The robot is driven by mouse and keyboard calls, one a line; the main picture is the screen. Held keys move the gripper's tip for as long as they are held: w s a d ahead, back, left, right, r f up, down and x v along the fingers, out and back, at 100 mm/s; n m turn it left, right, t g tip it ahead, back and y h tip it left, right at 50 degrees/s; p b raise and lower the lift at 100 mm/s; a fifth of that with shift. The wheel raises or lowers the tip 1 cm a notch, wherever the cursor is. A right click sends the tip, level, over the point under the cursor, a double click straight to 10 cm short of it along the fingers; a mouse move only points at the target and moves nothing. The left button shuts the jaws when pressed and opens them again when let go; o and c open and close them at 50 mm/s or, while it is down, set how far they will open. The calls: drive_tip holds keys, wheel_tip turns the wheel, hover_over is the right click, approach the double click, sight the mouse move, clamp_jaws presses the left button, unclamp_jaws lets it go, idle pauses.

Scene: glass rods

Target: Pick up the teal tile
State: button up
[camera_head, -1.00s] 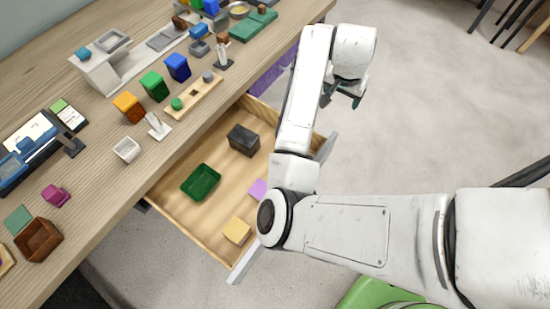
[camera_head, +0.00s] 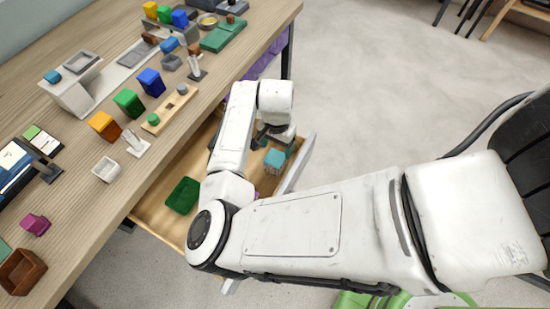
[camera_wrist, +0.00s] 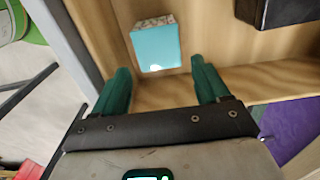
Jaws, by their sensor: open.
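The teal tile (camera_wrist: 156,48), a block with a plain teal face and a speckled side, lies in the open wooden drawer near its wall. In the head view the teal tile (camera_head: 275,158) shows just below my gripper (camera_head: 272,133). In the wrist view my gripper (camera_wrist: 160,66) is open, its two green fingers pointing toward the tile. The tile lies ahead of the gap between the fingertips, with nothing between the fingers. I cannot tell the height of the fingers above it.
The drawer (camera_head: 150,208) also holds a green tray (camera_head: 183,195); a dark box (camera_wrist: 280,12) lies beyond the tile in the wrist view. The drawer's pale front wall (camera_head: 297,165) stands close to the tile. The desk (camera_head: 75,205) bears many small objects. Open floor lies right.

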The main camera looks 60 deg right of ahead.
sight(276, 157)
drive_tip(key=shift+a+f, duration=0.15)
drive_tip(key=shift+f, duration=1)
drive_tip(key=shift+a+f, duration=0.15)
drive_tip(key=shift+f, duration=0.95)
drive_tip(key=c, duration=0.9)
drive_tip(key=shift+r, duration=0.1)
